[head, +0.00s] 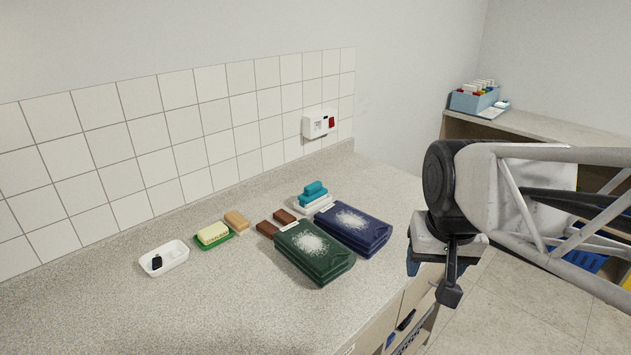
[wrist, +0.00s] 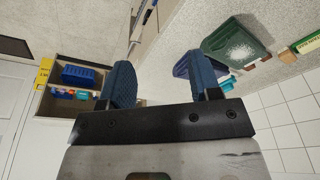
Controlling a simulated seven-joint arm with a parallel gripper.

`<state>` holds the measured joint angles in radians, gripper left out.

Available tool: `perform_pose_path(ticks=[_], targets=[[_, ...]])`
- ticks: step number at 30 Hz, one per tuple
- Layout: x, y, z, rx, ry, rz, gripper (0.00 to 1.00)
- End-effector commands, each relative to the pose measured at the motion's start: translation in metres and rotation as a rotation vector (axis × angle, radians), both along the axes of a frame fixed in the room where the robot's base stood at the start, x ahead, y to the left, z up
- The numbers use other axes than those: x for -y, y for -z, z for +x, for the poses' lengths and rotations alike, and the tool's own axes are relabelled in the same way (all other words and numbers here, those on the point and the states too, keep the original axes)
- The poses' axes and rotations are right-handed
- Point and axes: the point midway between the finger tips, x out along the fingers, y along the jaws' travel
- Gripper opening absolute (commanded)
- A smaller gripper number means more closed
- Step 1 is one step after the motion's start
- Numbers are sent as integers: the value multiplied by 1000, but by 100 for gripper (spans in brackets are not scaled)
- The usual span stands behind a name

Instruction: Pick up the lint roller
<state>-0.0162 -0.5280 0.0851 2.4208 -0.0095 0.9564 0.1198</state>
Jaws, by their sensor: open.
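I cannot pick out a lint roller for certain in either view. My gripper (head: 438,266) hangs at the right, past the counter's front edge, and partly hides its own fingers in the head view. In the wrist view its two blue ribbed fingers (wrist: 163,76) stand wide apart with nothing between them. Small dark and blue items (head: 405,320) show at the front of the counter, too small to name.
The counter (head: 110,315) holds a green pack (head: 312,255), a navy pack (head: 354,228), a white dish (head: 165,262), a sponge on a green tray (head: 213,234) and small blocks. A shelf unit (head: 540,128) with a blue box (head: 475,100) stands right. The counter's left front is clear.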

Motion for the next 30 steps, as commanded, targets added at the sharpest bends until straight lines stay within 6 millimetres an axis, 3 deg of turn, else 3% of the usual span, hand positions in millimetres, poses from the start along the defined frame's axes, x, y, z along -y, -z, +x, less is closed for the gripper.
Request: perform_pose_path(ticks=[15, 30], targets=[[-26, -30, 134, -49, 153, 36, 57], [-64, -26, 264, -96, 303, 61, 57]])
